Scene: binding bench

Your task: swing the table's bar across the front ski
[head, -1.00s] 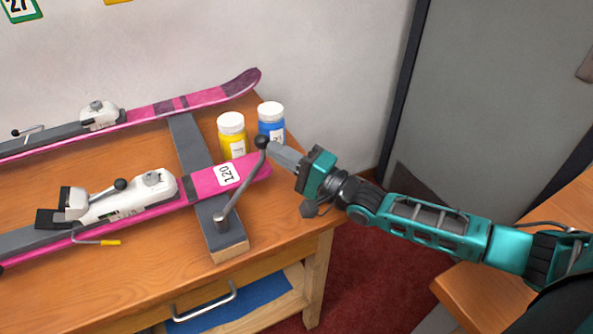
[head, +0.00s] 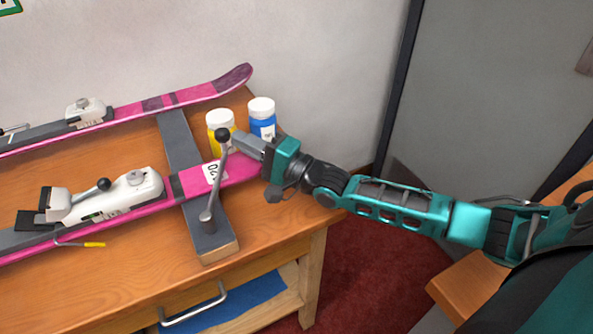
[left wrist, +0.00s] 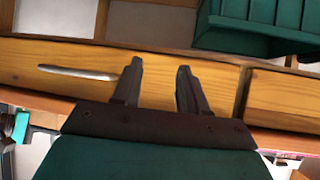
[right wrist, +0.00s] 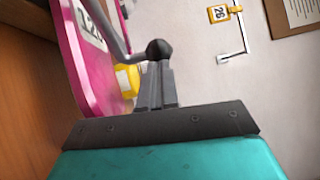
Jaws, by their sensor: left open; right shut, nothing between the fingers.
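The front ski (head: 230,172) is pink with a white number label and lies over the grey cross rest (head: 180,140). The bar (head: 215,180) is a grey metal rod with a black ball knob (head: 222,135). It rises from a pivot on the rest's near end and slants up across the front ski in the head view. My right gripper (head: 243,141) is shut and empty, its fingertips at the knob; the right wrist view shows the knob (right wrist: 159,49) right at the fingertips. My left gripper (left wrist: 159,70) is open and empty in the left wrist view, before a wooden drawer front.
A second pink ski (head: 200,92) lies behind. A yellow jar (head: 219,119) and a blue jar (head: 262,118) stand just behind the right gripper. A white binding (head: 110,197) sits on the front ski. The bench's near right corner is clear.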

